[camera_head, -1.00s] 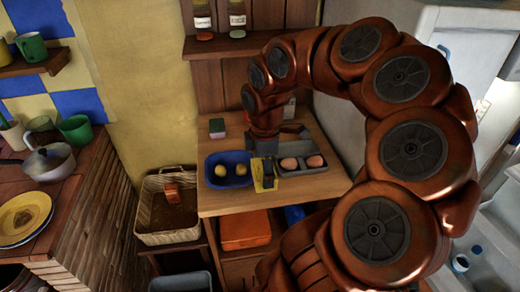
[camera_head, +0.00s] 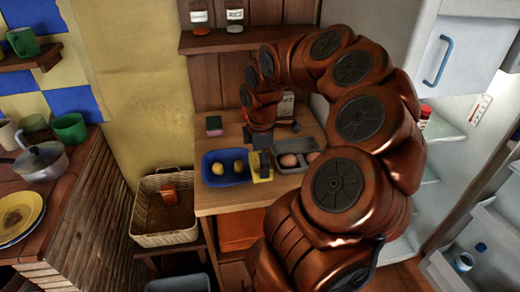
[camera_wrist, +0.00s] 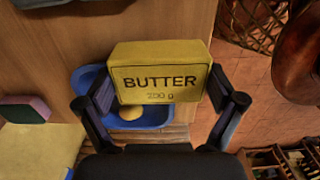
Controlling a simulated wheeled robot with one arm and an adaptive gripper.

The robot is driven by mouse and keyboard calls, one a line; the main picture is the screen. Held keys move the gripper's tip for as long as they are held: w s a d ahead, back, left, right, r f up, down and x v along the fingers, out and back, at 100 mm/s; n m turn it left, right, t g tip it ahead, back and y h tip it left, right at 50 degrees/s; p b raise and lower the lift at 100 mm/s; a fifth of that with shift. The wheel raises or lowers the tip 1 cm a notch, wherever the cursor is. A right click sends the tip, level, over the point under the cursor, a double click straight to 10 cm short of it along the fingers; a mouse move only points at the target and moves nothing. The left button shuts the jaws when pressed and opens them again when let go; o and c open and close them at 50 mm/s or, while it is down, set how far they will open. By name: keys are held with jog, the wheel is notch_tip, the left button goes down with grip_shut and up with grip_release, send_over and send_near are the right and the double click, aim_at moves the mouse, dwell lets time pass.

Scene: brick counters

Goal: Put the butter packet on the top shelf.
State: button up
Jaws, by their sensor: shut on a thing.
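The yellow butter packet (camera_wrist: 160,75) is between the two fingers of my gripper (camera_wrist: 160,105) in the wrist view, its label "BUTTER 200 g" facing the camera. In the head view the packet (camera_head: 263,173) is a small yellow patch in front of my gripper (camera_head: 265,150), above the wooden counter, between the blue tray and the grey tray. My gripper is shut on the packet. A wooden shelf (camera_head: 262,38) with jars is on the wall above the counter. The open fridge (camera_head: 440,130) at right also has shelves. I cannot tell which is the top shelf meant.
A blue tray (camera_head: 207,180) with yellow fruit and a grey tray (camera_head: 288,168) with eggs stand on the counter. A sponge (camera_head: 214,126) lies behind. A wicker basket (camera_head: 165,235) stands lower left. The shelf's right part looks clear.

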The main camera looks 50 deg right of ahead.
jog(key=w+d, duration=0.2)
jog(key=w+d+p, duration=0.1)
jog(key=w+d, duration=0.1)
jog(key=w+d+p, duration=0.1)
jog(key=w+d, duration=0.1)
jog(key=shift+w+d+f, duration=0.2)
jog(key=shift+d+f, duration=0.15)
jog(key=shift+f, duration=0.05)
jog(key=shift+f+p, duration=0.9)
jog(key=shift+f, duration=0.9)
jog(key=shift+f, duration=0.15)
jog(key=o, duration=0.9)
jog(key=shift+o, duration=0.3)
